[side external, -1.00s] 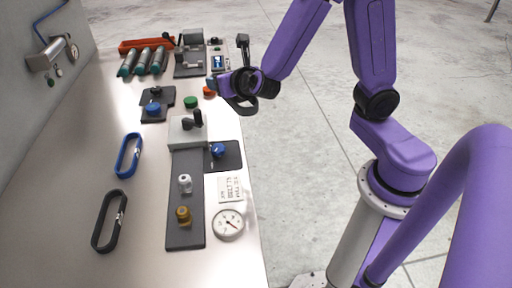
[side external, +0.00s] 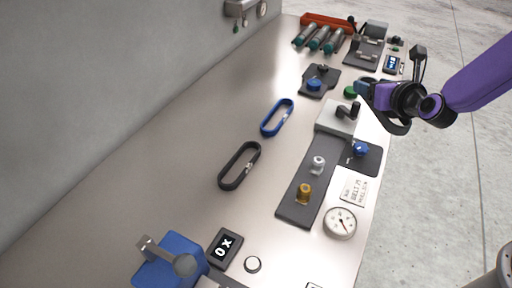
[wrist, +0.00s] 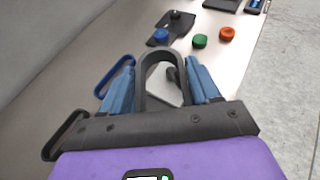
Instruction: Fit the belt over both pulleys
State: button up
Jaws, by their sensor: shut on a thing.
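A dark grey belt (wrist: 163,58) is held as an arch between the blue fingers of my gripper (wrist: 160,85) in the wrist view. My gripper (side external: 364,87) is shut on it, above the table's right edge near the green button in the side external view. A dark loop hangs below it. A white pulley-like post (side external: 318,165) and a brass one (side external: 304,193) stand bare on a long dark plate (side external: 292,212), nearer the camera than my gripper. A grey block (side external: 336,120) with a black lever (side external: 348,110) sits at the plate's far end.
A blue loop (side external: 277,118) and a black loop (side external: 240,166) lie left of the plate. A green button (side external: 350,92) is near my gripper. The table's left middle is clear.

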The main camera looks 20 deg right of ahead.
jog(key=s+a+f+n+y, duration=0.2)
jog(key=s+a, duration=0.1)
jog(key=a, duration=0.8)
jog(key=s+a+f+n+g+y, duration=0.1)
jog(key=s+a+f+n+y, duration=0.15)
jog(key=a, duration=0.95)
jog(key=s+a+f+n+y, duration=0.2)
jog(key=a+y, duration=0.1)
jog(key=a, duration=0.8)
send_over(193, 189)
jog(key=f, duration=0.9)
jog(key=shift+s+d+f, duration=0.15)
jog(key=shift+d+f, duration=0.1)
jog(key=shift+f, duration=0.05)
jog(key=shift+w+a+f+m+h, duration=0.25)
jog(key=shift+f+h, duration=0.1)
jog(key=shift+f, duration=1.55)
